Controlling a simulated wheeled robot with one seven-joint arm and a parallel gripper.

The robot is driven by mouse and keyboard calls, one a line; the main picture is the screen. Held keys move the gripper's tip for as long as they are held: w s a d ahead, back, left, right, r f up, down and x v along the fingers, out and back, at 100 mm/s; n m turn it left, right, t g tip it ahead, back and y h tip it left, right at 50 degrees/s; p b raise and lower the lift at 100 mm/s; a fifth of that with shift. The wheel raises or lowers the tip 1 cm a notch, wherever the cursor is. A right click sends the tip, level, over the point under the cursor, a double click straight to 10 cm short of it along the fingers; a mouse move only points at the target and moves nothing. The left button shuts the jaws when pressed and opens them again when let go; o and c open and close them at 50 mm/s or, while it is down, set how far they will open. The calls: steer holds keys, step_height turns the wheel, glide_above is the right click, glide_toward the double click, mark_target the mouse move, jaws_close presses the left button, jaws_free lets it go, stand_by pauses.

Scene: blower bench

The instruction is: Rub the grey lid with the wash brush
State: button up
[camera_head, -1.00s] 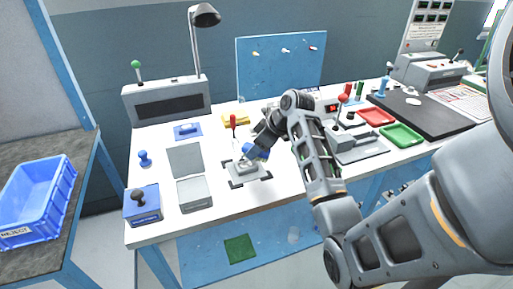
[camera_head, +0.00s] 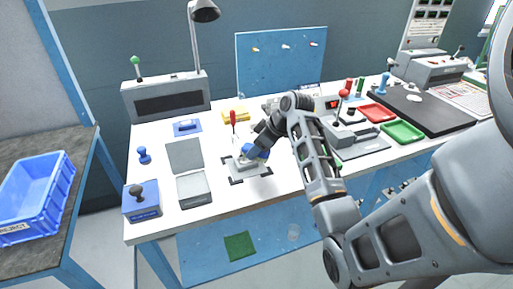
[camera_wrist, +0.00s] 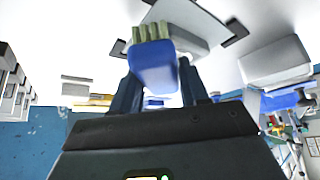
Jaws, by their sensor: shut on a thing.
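The wash brush (camera_wrist: 153,68) has a blue body and pale green bristles. My gripper (camera_head: 257,147) is shut on it, and the dark fingers show on both sides of the blue body in the wrist view (camera_wrist: 158,90). The brush shows as a small blue patch in the head view (camera_head: 251,153). The grey lid (camera_head: 243,166) lies on the white bench between black corner marks, right below the brush. In the wrist view the bristles overlap the lid (camera_wrist: 190,43). I cannot tell whether they touch it.
A grey panel (camera_head: 193,188) and a blue box with a dark knob (camera_head: 142,203) are to the left. A red-handled tool (camera_head: 233,121) stands behind the lid. Red (camera_head: 376,113) and green (camera_head: 403,132) trays are to the right. A blue reject crate (camera_head: 38,195) stands on the side table.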

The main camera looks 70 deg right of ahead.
mark_target(236, 163)
steer(key=shift+w+a+r+p, duration=0.15)
steer(key=shift+w+a+p, duration=0.25)
steer(key=shift+w+a, duration=0.25)
steer(key=shift+c, duration=0.8)
steer(key=shift+w+a, duration=0.2)
steer(key=shift+w, duration=0.1)
steer(key=shift+c, duration=1)
steer(key=shift+w+a+f+p, duration=0.15)
steer(key=shift+w+a+p, duration=0.25)
steer(key=shift+w+a, duration=0.45)
steer(key=shift+w+a+f+p, duration=0.15)
steer(key=shift+w+a+p, duration=0.25)
steer(key=shift+w+a, duration=0.4)
jaws_close()
steer(key=shift+r+p, duration=0.1)
steer(key=shift+p, duration=0.2)
steer(key=shift+d, duration=0.1)
steer(key=shift+s+d+r+p, duration=0.15)
steer(key=shift+s+d+p, duration=0.25)
steer(key=shift+s+d, duration=0.85)
steer(key=shift+s+d+r+p, duration=0.1)
steer(key=shift+s+d+p, duration=0.3)
steer(key=shift+s+d, duration=0.85)
steer(key=shift+s+a, duration=0.1)
